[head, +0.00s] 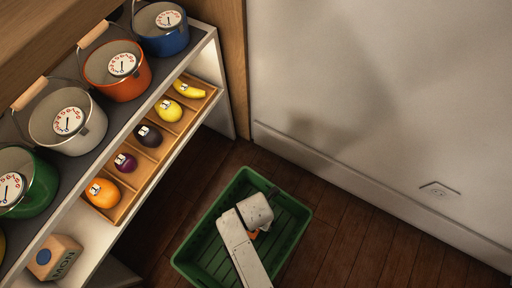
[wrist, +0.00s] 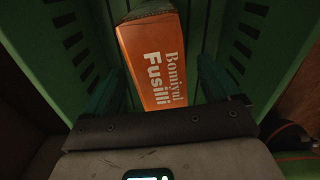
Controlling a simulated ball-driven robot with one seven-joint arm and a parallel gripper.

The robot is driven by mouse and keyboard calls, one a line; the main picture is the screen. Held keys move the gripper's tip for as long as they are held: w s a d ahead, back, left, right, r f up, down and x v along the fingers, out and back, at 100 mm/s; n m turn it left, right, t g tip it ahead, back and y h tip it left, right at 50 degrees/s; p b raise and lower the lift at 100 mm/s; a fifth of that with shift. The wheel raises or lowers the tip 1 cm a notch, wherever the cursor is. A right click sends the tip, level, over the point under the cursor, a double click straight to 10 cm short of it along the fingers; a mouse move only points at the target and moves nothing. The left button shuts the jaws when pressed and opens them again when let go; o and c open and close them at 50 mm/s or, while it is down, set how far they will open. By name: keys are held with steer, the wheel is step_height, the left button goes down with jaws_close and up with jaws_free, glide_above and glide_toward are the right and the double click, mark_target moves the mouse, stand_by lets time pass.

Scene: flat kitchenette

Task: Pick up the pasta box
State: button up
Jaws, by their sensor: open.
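The pasta box (wrist: 160,65) is orange with white "Bomiyul Fusilli" lettering and a dark top end. It lies inside the green crate (head: 207,223) on the floor. In the head view only a small orange patch of it (head: 253,234) shows beside my arm. My gripper (wrist: 163,78) is open, with one finger on each side of the box in the wrist view. I cannot tell whether the fingers touch it. In the head view my arm reaches down into the crate and hides most of the box.
The crate's slatted wall (wrist: 75,40) is close around my gripper. A shelf unit (head: 150,95) on the left holds several buckets, a wooden tray of fruit (head: 128,198) and a carton (head: 55,257). A white wall (head: 370,110) stands behind. Wooden floor right of the crate is clear.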

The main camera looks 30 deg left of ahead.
step_height(320, 180, down, 3)
steer(key=shift+r+b, duration=0.2)
steer(key=shift+b, duration=0.25)
jaws_close()
stand_by(0.5)
